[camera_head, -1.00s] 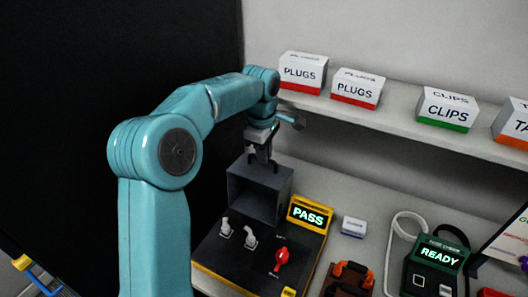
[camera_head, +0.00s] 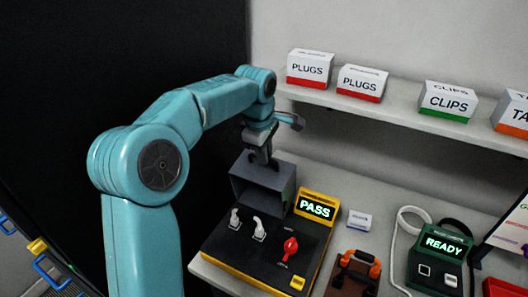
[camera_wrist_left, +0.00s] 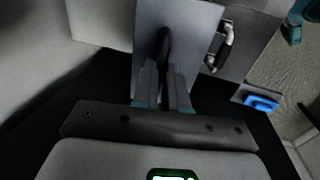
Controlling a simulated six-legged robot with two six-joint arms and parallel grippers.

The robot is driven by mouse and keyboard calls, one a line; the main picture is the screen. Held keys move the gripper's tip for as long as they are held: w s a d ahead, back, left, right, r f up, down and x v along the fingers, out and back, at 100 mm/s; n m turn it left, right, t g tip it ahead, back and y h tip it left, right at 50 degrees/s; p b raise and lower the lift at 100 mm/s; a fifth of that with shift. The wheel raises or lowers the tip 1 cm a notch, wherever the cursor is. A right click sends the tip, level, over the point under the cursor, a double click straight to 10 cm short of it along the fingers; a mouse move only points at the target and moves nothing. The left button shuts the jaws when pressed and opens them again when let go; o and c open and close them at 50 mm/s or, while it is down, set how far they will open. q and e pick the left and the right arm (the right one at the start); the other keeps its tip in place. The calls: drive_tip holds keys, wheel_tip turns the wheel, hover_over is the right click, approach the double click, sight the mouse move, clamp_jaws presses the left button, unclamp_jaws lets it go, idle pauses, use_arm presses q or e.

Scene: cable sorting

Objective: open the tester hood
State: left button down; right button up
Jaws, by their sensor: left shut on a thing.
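The tester is a black panel (camera_head: 222,243) with yellow edges, with a lit yellow PASS display (camera_head: 317,206) at its right. Its grey box-shaped hood (camera_head: 281,173) stands at the back of the panel, its dark hollow side facing the front. My left gripper (camera_head: 264,160) is at the hood's top, fingers pointing down, shut on the dark hood handle. In the left wrist view the closed fingers (camera_wrist_left: 164,70) meet the dark handle (camera_wrist_left: 165,42) on a grey face of the hood (camera_wrist_left: 192,18). The fingers partly hide the handle. My right gripper is not in view.
White levers (camera_head: 258,229) and a red switch (camera_head: 290,246) stand on the panel before the hood. A shelf (camera_head: 400,115) with several labelled boxes runs above.

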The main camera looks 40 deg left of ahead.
use_arm(q)
drive_tip(key=shift+w+a+f, duration=0.1)
drive_tip(key=c, duration=1.2)
unclamp_jaws()
drive_tip(key=shift+w+a+f, duration=0.1)
drive_tip(key=shift+w, duration=0.15)
drive_tip(key=shift+o, duration=0.2)
drive_tip(key=shift+s, duration=0.1)
drive_tip(key=s+d+r+p, duration=0.1)
drive_tip(key=s+r+p, duration=0.1)
drive_tip(key=r, duration=1.4)
drive_tip(key=shift+s, duration=0.5)
drive_tip(key=shift+r, duration=0.1)
drive_tip(key=shift+s, duration=0.1)
